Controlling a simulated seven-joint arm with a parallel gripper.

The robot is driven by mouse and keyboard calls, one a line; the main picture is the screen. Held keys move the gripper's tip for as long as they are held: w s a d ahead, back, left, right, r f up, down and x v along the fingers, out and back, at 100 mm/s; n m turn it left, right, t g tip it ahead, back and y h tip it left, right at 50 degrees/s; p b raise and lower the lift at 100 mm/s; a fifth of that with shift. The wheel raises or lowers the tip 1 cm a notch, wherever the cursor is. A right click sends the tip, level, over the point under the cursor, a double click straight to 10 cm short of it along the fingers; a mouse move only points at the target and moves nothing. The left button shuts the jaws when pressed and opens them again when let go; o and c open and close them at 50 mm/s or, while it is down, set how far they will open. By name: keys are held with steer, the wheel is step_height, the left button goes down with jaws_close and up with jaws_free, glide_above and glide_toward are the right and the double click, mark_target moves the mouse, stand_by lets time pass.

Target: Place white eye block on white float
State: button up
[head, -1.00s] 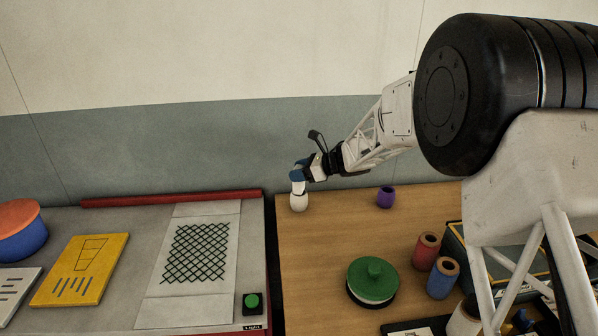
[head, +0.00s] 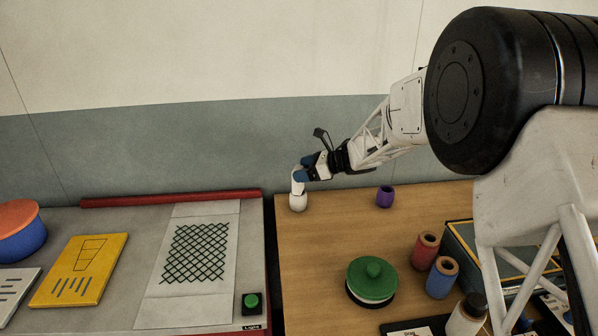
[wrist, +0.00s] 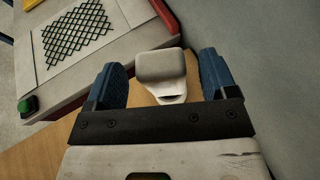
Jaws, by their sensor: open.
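The white eye block (head: 297,186) stands upright on top of the white float (head: 298,203), at the far left corner of the wooden table. The two appear to touch. My gripper (head: 303,172) is at the block's upper part, coming from the right. In the wrist view its blue fingers (wrist: 163,70) are open, one on each side of the pale block (wrist: 166,66), with gaps between block and fingers. The float cannot be clearly told apart from the block in the wrist view.
A purple cup-like piece (head: 385,197) stands to the right on the table. A green lidded disc (head: 372,279), a red spool (head: 426,250) and a blue spool (head: 442,278) are nearer. A grey bench with a net panel (head: 197,252) lies left, across a gap.

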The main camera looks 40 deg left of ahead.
steer(key=v, duration=1)
steer(key=shift+s, duration=0.1)
stand_by(0.4)
